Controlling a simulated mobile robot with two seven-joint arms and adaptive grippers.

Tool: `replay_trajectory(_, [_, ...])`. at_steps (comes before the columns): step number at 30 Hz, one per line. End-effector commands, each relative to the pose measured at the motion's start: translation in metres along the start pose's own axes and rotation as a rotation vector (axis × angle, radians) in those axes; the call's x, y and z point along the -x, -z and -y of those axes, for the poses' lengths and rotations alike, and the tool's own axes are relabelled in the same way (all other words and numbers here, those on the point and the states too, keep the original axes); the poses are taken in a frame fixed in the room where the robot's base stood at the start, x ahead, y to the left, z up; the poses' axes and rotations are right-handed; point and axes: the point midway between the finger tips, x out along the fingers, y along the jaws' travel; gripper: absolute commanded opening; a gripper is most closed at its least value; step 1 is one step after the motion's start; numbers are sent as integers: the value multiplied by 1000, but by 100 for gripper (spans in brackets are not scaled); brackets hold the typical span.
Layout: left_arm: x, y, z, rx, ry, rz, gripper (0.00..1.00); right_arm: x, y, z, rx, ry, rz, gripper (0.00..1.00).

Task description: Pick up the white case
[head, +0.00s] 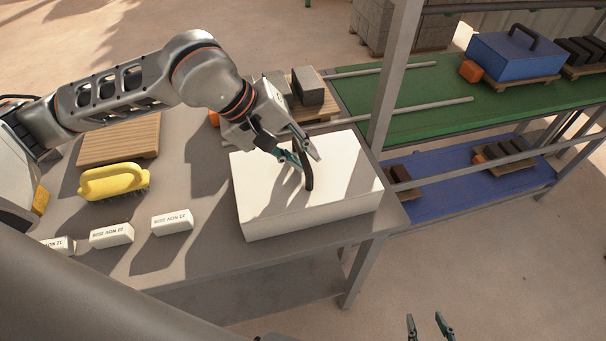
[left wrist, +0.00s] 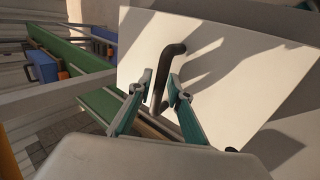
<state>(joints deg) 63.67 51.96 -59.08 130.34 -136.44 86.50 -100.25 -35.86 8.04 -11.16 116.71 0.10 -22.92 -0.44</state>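The white case (head: 345,178) lies flat on the grey table near its right end, with a dark handle (head: 308,172) standing up from its top. In the left wrist view the case (left wrist: 240,75) fills the upper right, and the handle (left wrist: 164,72) shows between the fingertips. My left gripper (head: 301,157) is open just above the case, its fingers around the handle with gaps visible beside it. In the left wrist view, the left gripper (left wrist: 160,88) is apart from the handle on at least one side. My right gripper (head: 430,323) shows only its fingertips at the bottom edge, spread open and empty.
A yellow brush (head: 114,182), a wooden pallet (head: 118,142) and white labelled blocks (head: 172,222) are on the table's left. Grey blocks (head: 308,88) stand behind the case. A green shelf (head: 400,120) and blue shelf (head: 460,205) with a blue case (head: 514,58) stand right.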

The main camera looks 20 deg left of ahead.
Motion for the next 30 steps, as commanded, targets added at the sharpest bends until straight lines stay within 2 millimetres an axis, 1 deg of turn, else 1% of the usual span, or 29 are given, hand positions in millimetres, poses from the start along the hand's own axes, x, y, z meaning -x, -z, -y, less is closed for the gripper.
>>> replay_trajectory(2, [0,0,0,0,0,0,19,0,1,0,1,0,-1,40])
replay_trajectory(4, [0,0,0,0,0,0,3,0,1,-1,1,-1,-2,40])
replay_trajectory(5, [0,0,0,0,0,0,0,0,2,-1,1,-1,-3,40])
replay_trajectory(15, [1,0,-1,-1,-1,0,0,-1,3,-1,2,-1,-5,40])
replay_trajectory(20, [6,0,-4,-1,-2,-1,0,-1,4,-2,1,-2,-7,40])
replay_trajectory(23, [14,1,-10,-2,-3,-3,0,0,7,-2,1,-2,-10,40])
replay_trajectory(26, [26,1,-18,-3,-5,-4,0,1,10,-3,-1,-3,-14,40])
replay_trajectory(30, [53,1,-37,-5,-7,-6,0,2,14,-4,-3,-3,-19,40])
